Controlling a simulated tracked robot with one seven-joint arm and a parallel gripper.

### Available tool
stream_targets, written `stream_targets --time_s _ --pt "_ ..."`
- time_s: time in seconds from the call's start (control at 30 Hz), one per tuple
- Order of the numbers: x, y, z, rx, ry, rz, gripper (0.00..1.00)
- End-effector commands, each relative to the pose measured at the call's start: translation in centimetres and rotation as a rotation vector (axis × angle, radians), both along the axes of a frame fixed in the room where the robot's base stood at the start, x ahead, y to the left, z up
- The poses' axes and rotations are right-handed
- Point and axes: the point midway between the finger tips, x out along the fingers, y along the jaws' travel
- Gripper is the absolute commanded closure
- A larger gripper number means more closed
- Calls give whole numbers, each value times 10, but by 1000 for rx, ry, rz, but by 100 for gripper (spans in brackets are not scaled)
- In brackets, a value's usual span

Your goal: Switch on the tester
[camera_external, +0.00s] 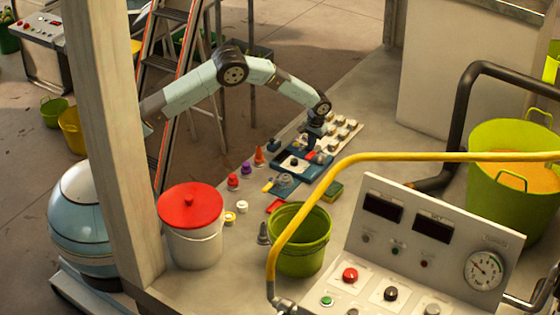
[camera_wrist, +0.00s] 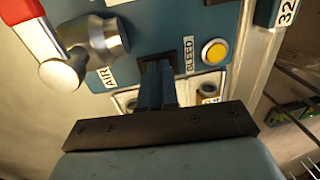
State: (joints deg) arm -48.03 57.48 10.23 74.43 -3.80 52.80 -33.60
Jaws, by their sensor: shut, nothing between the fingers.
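A blue panel (camera_wrist: 130,30), apparently the tester, fills the upper part of the wrist view. It carries a metal valve with a red lever (camera_wrist: 30,25) next to an AIR label, and a yellow button (camera_wrist: 214,52) next to a BLEED label. My gripper (camera_wrist: 156,66) is shut and empty, its fingertips over a dark rectangular part (camera_wrist: 150,57) between the two labels. The fingers hide much of that part, and I cannot tell whether they touch it. In the external view my gripper (camera_external: 312,142) points down over the blue equipment (camera_external: 290,182) on the bench.
A tray with pale round parts (camera_external: 345,130) lies just beyond my gripper. A green bucket (camera_external: 300,255), a red-lidded white bucket (camera_external: 191,215) and a yellow pipe (camera_external: 400,157) stand nearer the camera.

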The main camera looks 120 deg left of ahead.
Motion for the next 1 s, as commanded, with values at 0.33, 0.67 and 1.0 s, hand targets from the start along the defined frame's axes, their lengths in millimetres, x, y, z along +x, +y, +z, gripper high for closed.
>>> stream_targets --time_s 0.33,0.67,1.0 --pt "0 1 2 2 0 2 100" --pt "7 1 43 4 -1 1 100" --pt "14 1 107 2 -1 2 100"
